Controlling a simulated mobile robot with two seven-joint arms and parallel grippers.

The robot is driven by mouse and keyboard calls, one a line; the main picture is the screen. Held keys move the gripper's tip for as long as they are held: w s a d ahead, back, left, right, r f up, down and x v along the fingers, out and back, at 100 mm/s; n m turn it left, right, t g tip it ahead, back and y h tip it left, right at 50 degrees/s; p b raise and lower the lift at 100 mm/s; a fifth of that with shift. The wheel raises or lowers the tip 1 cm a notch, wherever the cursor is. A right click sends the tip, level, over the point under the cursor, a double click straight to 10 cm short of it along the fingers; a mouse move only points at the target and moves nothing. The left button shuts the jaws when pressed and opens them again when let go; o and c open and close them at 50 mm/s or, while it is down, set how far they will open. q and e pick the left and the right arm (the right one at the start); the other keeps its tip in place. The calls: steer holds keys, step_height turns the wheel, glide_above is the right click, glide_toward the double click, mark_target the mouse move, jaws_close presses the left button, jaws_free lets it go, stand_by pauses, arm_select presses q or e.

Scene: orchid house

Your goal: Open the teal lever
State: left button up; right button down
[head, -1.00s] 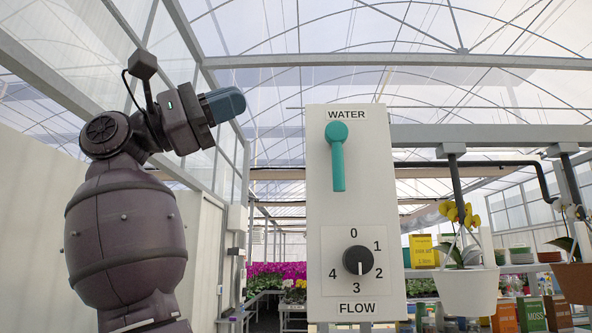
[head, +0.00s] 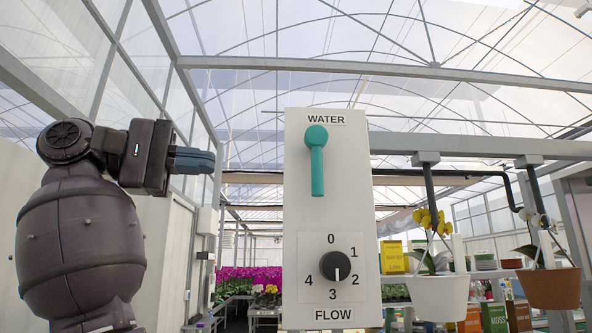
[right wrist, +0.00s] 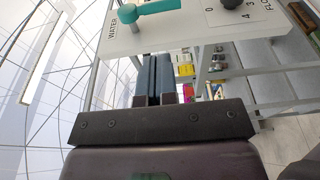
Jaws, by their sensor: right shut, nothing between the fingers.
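The teal lever (head: 317,165) is on the upper part of a pale upright panel (head: 300,225), under the WATER label. Its round hub is at the top and its handle hangs straight down. My right gripper (head: 212,161) is left of the panel, roughly level with the lever handle, with its blue-grey fingers pointing right. It is shut and empty, apart from the lever. In the right wrist view, the shut fingers (right wrist: 153,76) are below the lever (right wrist: 152,8), which shows near the top edge. My left gripper is out of view.
A black FLOW knob (head: 335,266) with a numbered dial is lower on the same panel. Potted yellow orchids (head: 437,295) hang right of the panel, with shelves of boxes behind. Open space lies between my right gripper and the panel.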

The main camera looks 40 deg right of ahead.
mark_target(315, 167)
steer(key=p+x, duration=0.1)
steer(key=x, duration=1.2)
steer(key=shift+w, duration=0.1)
steer(key=shift+d+f, duration=0.1)
steer(key=shift+d, duration=0.3)
steer(key=shift+s, duration=0.2)
steer(key=shift+d+f, duration=0.1)
